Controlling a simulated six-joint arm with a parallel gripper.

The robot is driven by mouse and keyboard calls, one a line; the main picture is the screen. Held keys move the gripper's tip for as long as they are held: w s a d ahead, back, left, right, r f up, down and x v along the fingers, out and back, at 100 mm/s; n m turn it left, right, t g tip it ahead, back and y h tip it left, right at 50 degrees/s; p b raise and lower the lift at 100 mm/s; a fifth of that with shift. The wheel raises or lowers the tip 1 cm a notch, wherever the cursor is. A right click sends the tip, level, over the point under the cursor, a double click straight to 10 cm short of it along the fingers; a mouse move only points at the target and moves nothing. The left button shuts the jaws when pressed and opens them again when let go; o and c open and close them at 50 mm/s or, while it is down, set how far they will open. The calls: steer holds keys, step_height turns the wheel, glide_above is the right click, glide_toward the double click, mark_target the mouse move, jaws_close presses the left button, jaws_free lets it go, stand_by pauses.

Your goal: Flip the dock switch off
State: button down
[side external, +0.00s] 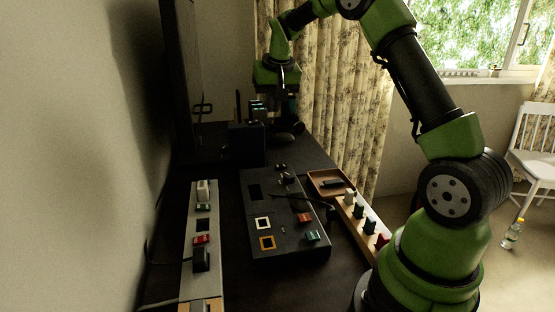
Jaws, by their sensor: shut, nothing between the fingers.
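A dark panel box (284,247) lies on the black desk, with square frames, a dark slot and several small coloured pieces on its top. A long grey strip (186,262) with red, green and dark parts lies to its left. I cannot tell which part is the dock switch, or its position. My gripper (289,107) is at the far end of the desk, above and beyond the panel box, beside a dark upright box (246,146). It is shut with nothing visible in it. Its fingertips are dark and hard to make out.
A wooden tray (316,178) with several coloured pegs runs along the desk's right side. A dark mouse-like object (284,138) lies near the far end. A large dark screen (180,75) stands at the left by the wall. A patterned curtain (345,100) hangs behind.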

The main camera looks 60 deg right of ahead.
steer(key=g, duration=0.1)
glide_above(277, 166)
steer(key=s+a, duration=0.2)
step_height(277, 166, down, 5)
steer(key=shift+s+a+m, duration=0.1)
steer(key=shift+s+m, duration=0.1)
steer(key=shift+m, duration=0.1)
steer(key=shift+f, duration=0.15)
steer(key=x, duration=1.2)
steer(key=shift+s+a+f, duration=0.1)
steer(key=shift+s+f, duration=0.05)
steer(key=shift+f, duration=0.75)
steer(key=shift+f, duration=0.25)
